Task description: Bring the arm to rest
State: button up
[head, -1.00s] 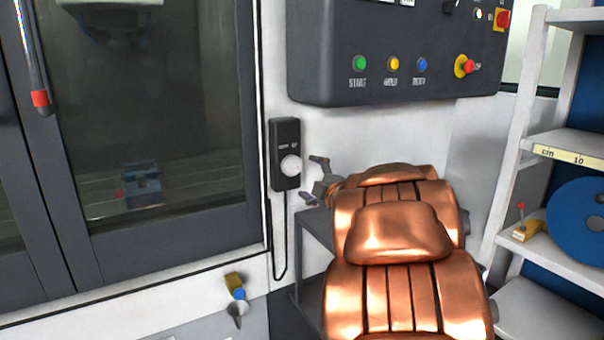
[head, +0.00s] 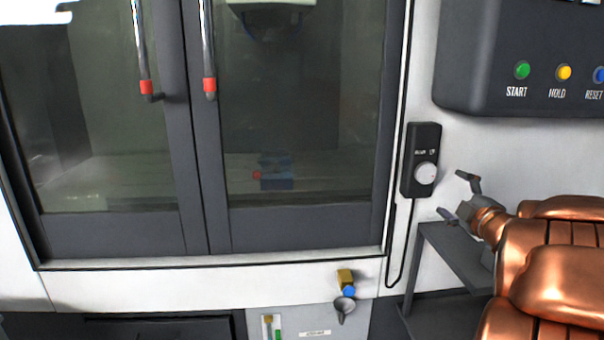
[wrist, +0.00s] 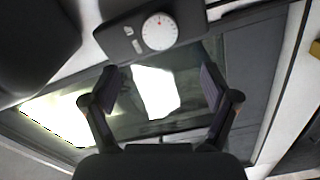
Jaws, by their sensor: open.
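My gripper (head: 457,199) shows at the end of my copper-coloured arm at the right of the head view. Its two fingers are spread, with nothing between them. In the wrist view my gripper (wrist: 160,98) is also open and empty, with its fingers pointing away from the camera. The black handheld box with a white dial (head: 425,173) hangs on the white wall, up and to the left of the gripper. The box and dial also show in the wrist view (wrist: 159,31), beyond the fingertips; I see no contact.
A machine with grey-framed glass doors (head: 300,120) fills the left and middle. A control panel (head: 480,60) with coloured buttons is above my arm. A small grey table (head: 455,245) stands below the gripper. A small valve with yellow and blue parts (head: 346,285) sits low on the machine front.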

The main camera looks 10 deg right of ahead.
jog(key=s+a+f+m+g+h, duration=0.2)
jog(key=s+a+f+m+g, duration=0.2)
jog(key=s+f+m+g, duration=0.3)
jog(key=s+a+f+m+g+h, duration=0.25)
jog(key=s+f+m+g, duration=0.2)
jog(key=f, duration=0.45)
jog(key=s+a+f+m+g+y, duration=0.1)
jog(key=s+a+f+g+y, duration=0.15)
jog(key=s+a, duration=0.45)
jog(key=s+a+f+m+g+y, duration=0.1)
jog(key=s+a+f+g+y, duration=0.2)
jog(key=s+a, duration=0.35)
jog(key=s+a+f+g, duration=0.1)
jog(key=s+a+g, duration=0.1)
jog(key=s+a, duration=0.3)
jog(key=s+a+f+g, duration=0.1)
jog(key=s+a+g, duration=0.15)
jog(key=s, duration=0.45)
notch_tip(320, 180, up, 16)
jog(key=w+t+p, duration=0.1)
jog(key=p, duration=1.3)
jog(key=shift+f+t+y, duration=0.25)
jog(key=shift+t+y, duration=0.05)
jog(key=shift+t, duration=0.05)
jog(key=shift+w, duration=0.1)
